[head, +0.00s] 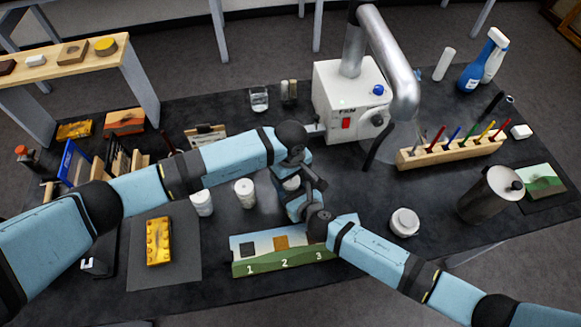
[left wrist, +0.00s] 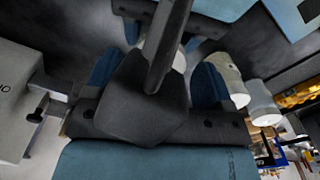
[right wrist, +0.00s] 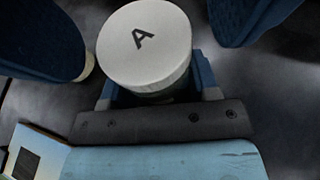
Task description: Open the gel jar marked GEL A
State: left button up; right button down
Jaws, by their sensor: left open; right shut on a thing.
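The jar marked A (right wrist: 145,60) has a white round lid with a black letter A, facing up in the right wrist view. In the head view only a little of the jar (head: 291,183) shows between my grippers. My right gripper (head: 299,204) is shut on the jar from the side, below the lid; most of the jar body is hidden. My left gripper (head: 298,178) is over the jar, its two blue fingers open, one on each side of the lid, with dark gaps between fingers and lid in the right wrist view. The left wrist view is largely blocked by a dark part.
Two white jars (head: 245,193) (head: 201,203) stand left of the grippers. A numbered board (head: 280,268) lies just in front. A white round item (head: 404,222) and a dark metal canister (head: 490,194) are at right. A white machine (head: 345,100) stands behind.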

pick_arm(q)
jog(key=shift+f, duration=0.35)
jog(key=c, duration=0.9)
jog(key=shift+n, duration=1.7)
jog(key=shift+c, duration=0.2)
jog(key=o, duration=1)
jog(key=shift+r, duration=0.1)
